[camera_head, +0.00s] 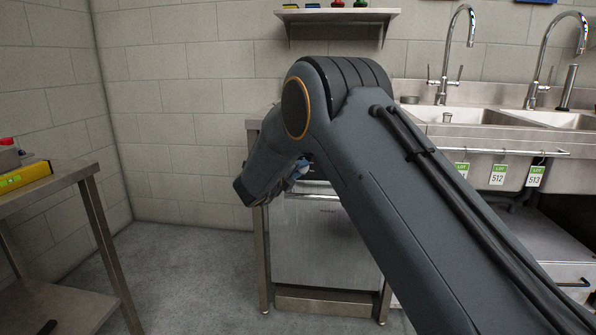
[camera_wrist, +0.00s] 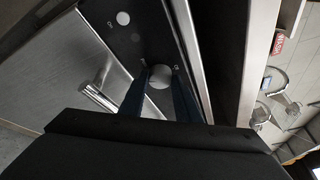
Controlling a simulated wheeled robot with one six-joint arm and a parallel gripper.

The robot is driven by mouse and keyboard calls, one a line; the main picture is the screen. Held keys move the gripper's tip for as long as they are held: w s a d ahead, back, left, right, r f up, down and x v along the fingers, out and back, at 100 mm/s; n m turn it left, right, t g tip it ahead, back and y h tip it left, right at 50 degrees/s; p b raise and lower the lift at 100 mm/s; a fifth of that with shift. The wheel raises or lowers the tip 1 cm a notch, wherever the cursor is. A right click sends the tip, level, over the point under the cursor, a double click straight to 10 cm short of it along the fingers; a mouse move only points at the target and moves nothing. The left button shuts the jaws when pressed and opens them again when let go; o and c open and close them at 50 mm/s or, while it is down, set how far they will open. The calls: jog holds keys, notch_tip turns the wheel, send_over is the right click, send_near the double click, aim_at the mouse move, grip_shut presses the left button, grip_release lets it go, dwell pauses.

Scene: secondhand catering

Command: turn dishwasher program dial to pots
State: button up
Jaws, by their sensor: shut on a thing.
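The dishwasher (camera_head: 325,240) is a steel-fronted machine under the counter, partly hidden by my arm in the head view. In the wrist view its dark control panel (camera_wrist: 112,35) runs along the top of the brushed steel door (camera_wrist: 55,65). A pale round program dial (camera_wrist: 160,82) sits on the panel between the two dark blue fingers of my gripper (camera_wrist: 161,74). The fingers are shut on the dial, one on each side. Small marks show around it, too small to read. In the head view my arm hides the dial and most of the gripper.
A bar handle (camera_wrist: 97,97) sticks out from the door close to the fingers. A second round pale part (camera_wrist: 123,18) is farther along the panel. A steel table (camera_head: 60,175) stands left, sinks (camera_head: 460,116) right. Floor (camera_head: 190,275) between the table and dishwasher is clear.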

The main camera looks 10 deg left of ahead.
jog(key=m, duration=0.1)
jog(key=m+y, duration=0.1)
jog(key=m, duration=0.1)
jog(key=shift+d+r+g+y+b, duration=0.15)
jog(key=shift+r+g+y+b, duration=0.1)
jog(key=shift+g+y+b, duration=0.15)
jog(key=shift+d+r+m+y+b, duration=0.15)
jog(key=shift+m+y+b, duration=0.6)
jog(key=shift+m, duration=0.65)
jog(key=shift+g, duration=0.3)
jog(key=o, duration=1)
jog(key=shift+o, duration=0.2)
jog(key=p+v, duration=0.1)
jog(key=v, duration=0.6)
jog(key=shift+s, duration=0.4)
